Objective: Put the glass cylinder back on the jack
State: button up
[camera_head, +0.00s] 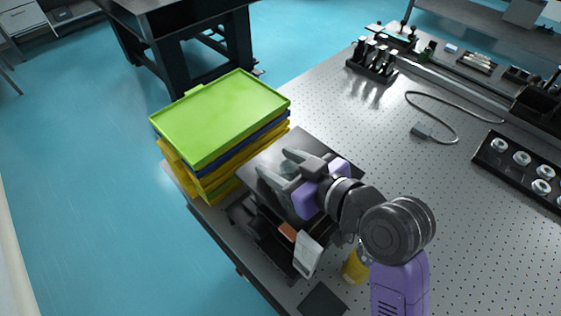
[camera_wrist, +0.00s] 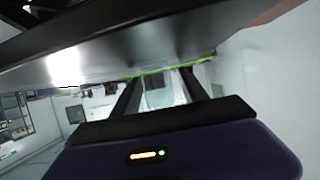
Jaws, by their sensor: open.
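The jack (camera_head: 285,140) stands near the table's front left edge, with a flat dark top plate. My gripper (camera_head: 282,168) is over this plate, open, its two grey fingers pointing left. In the wrist view the plate (camera_wrist: 110,55) crosses the upper part, and my gripper's dark fingers (camera_wrist: 160,85) reach toward it. A pale, see-through shape (camera_wrist: 163,92) shows between the fingers; it may be the glass cylinder, but I cannot tell for sure. I cannot make out the cylinder in the head view.
A stack of trays with a green one (camera_head: 222,112) on top stands left of the jack, close by. A yellow object (camera_head: 356,265) is partly behind my arm. A black rack (camera_head: 372,65) and a cable box (camera_head: 422,130) lie farther back. The middle of the perforated table (camera_head: 340,125) is clear.

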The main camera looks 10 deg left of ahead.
jog(key=shift+s+d+r, duration=0.1)
jog(key=shift+d+r, duration=0.05)
jog(key=shift+r, duration=0.1)
jog(key=b+v, duration=0.1)
jog(key=v, duration=1)
jog(key=shift+s+d+r, duration=0.15)
jog(key=shift+s+d, duration=0.05)
jog(key=shift+s, duration=0.05)
